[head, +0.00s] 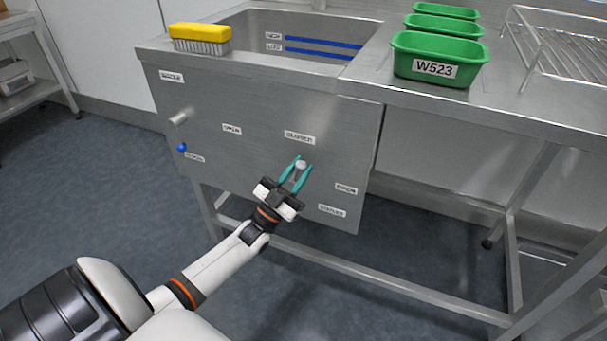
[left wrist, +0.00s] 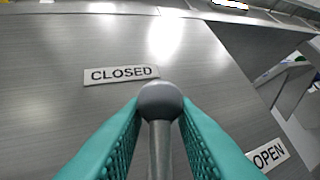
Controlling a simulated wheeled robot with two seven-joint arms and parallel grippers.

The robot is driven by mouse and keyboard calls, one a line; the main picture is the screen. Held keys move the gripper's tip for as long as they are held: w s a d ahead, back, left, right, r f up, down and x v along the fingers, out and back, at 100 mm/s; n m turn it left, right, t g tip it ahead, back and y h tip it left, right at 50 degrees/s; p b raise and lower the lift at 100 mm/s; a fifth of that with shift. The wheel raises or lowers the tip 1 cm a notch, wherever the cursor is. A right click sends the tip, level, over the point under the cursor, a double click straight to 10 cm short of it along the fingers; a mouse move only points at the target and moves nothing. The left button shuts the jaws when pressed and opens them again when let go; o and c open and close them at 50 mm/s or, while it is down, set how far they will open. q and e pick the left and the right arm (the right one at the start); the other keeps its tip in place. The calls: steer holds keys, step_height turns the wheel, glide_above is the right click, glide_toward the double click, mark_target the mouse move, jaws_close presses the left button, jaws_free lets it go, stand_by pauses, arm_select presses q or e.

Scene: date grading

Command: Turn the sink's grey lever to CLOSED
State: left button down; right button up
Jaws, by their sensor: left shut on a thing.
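The sink's grey lever (left wrist: 159,132) has a round grey knob, which shows in the head view (head: 301,164) on the sink's steel front panel (head: 258,110). My left gripper (head: 297,174) has its teal fingers shut on the lever, one on each side, just below the knob. In the left wrist view the knob is just below the right end of the CLOSED label (left wrist: 121,75). The OPEN label (left wrist: 268,155) lies at lower right, away from the knob. The lever's pivot is hidden. My right gripper is not in view.
A blue-tipped lever (head: 182,147) is on the panel's left. Above are the sink basin (head: 300,22), a yellow brush (head: 200,33), green bins (head: 437,55) and a wire rack (head: 560,50). A steel table leg (head: 525,190) stands at right. The floor at left is clear.

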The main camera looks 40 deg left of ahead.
arm_select(q)
steer(key=shift+s+a+n+t+y, duration=0.1)
steer(key=shift+a+n+t+y, duration=0.15)
steer(key=shift+n+y, duration=0.75)
steer(key=shift+w+a+n+t+y, duration=0.1)
steer(key=shift+a+n+t+y, duration=0.1)
steer(key=shift+n+y, duration=0.8)
steer(key=shift+s+a+n+t+y, duration=0.15)
steer(key=shift+n+t+y, duration=0.1)
steer(key=shift+n+y, duration=1.15)
steer(key=shift+n, duration=0.1)
steer(key=shift+a, duration=0.1)
steer(key=c, duration=1.2)
jaws_free()
steer(key=v, duration=1.2)
